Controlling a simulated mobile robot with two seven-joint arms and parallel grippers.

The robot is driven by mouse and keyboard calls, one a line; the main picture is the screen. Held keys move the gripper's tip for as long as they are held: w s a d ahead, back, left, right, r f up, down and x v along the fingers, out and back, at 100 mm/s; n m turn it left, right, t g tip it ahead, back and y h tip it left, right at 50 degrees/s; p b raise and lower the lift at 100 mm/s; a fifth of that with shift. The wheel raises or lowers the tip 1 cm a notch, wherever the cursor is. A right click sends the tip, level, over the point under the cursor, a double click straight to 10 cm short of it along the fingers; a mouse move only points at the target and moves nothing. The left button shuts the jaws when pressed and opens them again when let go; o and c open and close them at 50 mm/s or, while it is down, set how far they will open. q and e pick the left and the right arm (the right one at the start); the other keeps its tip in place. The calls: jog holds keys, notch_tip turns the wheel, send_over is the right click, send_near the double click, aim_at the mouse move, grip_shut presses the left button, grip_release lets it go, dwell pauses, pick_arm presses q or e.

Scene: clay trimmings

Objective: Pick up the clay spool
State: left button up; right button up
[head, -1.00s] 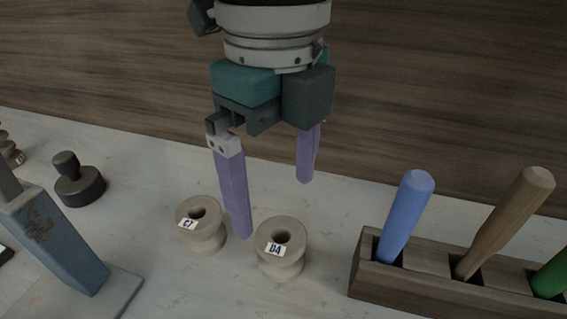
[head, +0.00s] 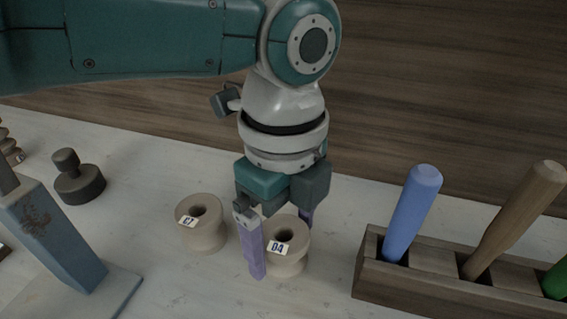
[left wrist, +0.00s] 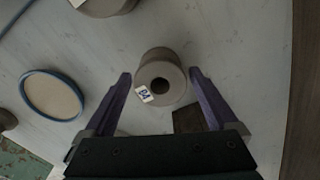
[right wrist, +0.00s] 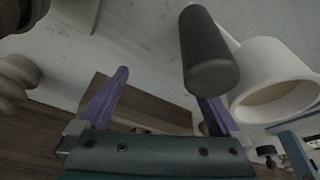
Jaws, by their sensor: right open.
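Two pale clay spools stand upright on the table. One, with a label that looks like 04 (head: 290,262), is under my left gripper (head: 281,248). The other, labelled C7 (head: 202,236), stands to its left. My left gripper is open and points down, one finger in front of the 04 spool and the other partly hidden behind it. In the left wrist view the 04 spool (left wrist: 166,66) sits between the fingertips, with gaps showing on both sides. My right gripper (right wrist: 168,88) is open in the right wrist view, away from the spools.
A wooden rack (head: 400,287) holding a blue handle (head: 412,212), a wooden handle (head: 515,220) and a green one stands at right. A dark knobbed stamp (head: 78,184) and a blue-grey block (head: 58,238) are at left. A dark cylinder (right wrist: 208,60) is near my right gripper.

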pick_arm(q)
jog(key=c, duration=1.4)
jog(key=shift+r, duration=0.5)
pick_arm(e)
jog(key=shift+r, duration=0.15)
pick_arm(q)
notch_tip(320, 180, up, 19)
jog(key=p, duration=0.2)
pick_arm(e)
notch_tip(320, 180, up, 2)
